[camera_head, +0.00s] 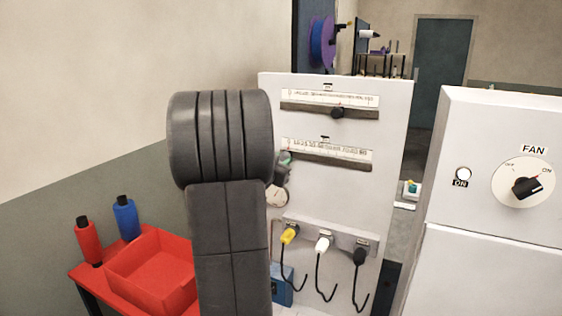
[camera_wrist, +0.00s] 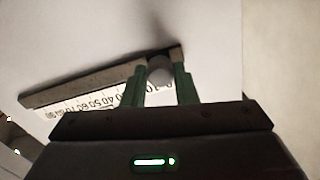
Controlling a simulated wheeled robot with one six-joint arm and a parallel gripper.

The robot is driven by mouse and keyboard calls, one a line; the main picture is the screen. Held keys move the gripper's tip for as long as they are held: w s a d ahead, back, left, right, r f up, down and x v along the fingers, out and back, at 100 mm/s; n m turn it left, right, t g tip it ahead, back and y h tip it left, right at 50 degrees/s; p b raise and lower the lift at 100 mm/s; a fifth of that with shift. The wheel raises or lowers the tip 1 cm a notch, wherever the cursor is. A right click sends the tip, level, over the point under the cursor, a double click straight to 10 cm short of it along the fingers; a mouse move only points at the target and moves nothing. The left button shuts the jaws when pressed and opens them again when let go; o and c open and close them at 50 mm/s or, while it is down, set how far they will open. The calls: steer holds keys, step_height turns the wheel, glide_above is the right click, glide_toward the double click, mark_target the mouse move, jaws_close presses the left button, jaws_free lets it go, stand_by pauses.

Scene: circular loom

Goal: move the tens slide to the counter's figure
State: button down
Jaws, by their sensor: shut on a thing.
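The lower slide on the white panel has a dark track (camera_head: 345,161) under a printed scale (camera_head: 345,151). Its knob (camera_wrist: 160,70) shows in the wrist view as a round grey end between the green fingers. My gripper (camera_wrist: 165,82) is shut on this knob at the low end of the scale, near the 10 mark. In the head view my gripper (camera_head: 284,160) is at the track's left end, mostly hidden behind my arm. The upper slide's black knob (camera_head: 337,112) stands a little right of its track's middle. I cannot make out a counter's figure.
A round dial (camera_head: 277,198) is partly covered by my arm. A fan cabinet (camera_head: 490,110) stands right; a red tray (camera_head: 150,275) is at left.

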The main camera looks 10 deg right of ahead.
steer(key=shift+s+d, duration=0.35)
steer(key=shift+d, duration=0.2)
steer(key=shift+s+d, duration=0.35)
steer(key=shift+d, duration=0.2)
steer(key=c, duration=1.1)
jaws_free()
steer(key=shift+c, duration=0.2)
steer(key=shift+a, duration=0.1)
steer(key=b+v, duration=0.2)
steer(key=v, duration=1.1)
steer(key=shift+s+a, duration=0.2)
steer(key=shift+s, duration=0.15)
